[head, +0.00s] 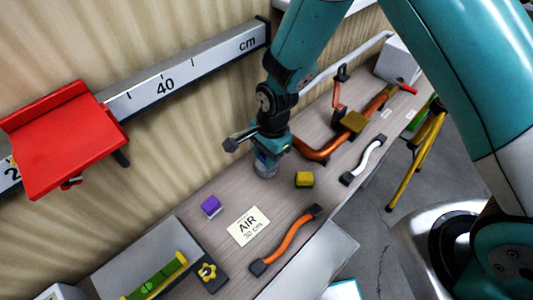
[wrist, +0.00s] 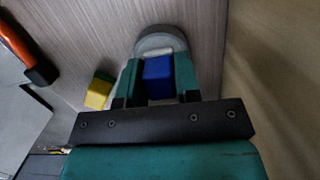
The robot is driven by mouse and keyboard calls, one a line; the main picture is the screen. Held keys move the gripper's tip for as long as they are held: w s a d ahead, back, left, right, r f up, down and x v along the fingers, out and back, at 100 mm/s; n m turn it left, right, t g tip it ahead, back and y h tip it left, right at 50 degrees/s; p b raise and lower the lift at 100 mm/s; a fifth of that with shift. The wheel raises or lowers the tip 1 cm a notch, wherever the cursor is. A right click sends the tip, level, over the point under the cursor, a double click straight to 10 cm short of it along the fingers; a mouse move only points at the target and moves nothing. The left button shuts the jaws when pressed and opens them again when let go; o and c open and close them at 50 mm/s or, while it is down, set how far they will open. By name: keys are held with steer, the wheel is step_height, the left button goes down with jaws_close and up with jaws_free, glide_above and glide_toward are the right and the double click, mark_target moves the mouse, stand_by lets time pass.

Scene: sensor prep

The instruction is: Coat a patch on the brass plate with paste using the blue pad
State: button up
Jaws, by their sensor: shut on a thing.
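My gripper (head: 270,148) is shut on the blue pad (wrist: 158,78), which sits between its two teal fingers in the wrist view. The gripper points down over a round grey dish (head: 265,169), also in the wrist view (wrist: 160,31). A pale strip shows at the pad's far end, over the dish; I cannot tell whether it is paste or part of the pad. Whether the pad touches anything in the dish is hidden. The brass plate (head: 354,121) is a small, brownish-gold square by the copper pipe (head: 318,154), to the right of my gripper.
A yellow-and-green block (head: 304,180) lies close right of the dish. A purple block (head: 211,206), an "AIR 30 cm" card (head: 248,226), an orange handle (head: 287,240) and a white handle (head: 363,160) lie on the bench. A red carriage (head: 65,140) sits on the wall rail.

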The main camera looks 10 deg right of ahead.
mark_target(264, 155)
steer(key=shift+r+p, duration=2.65)
steer(key=shift+r, duration=0.85)
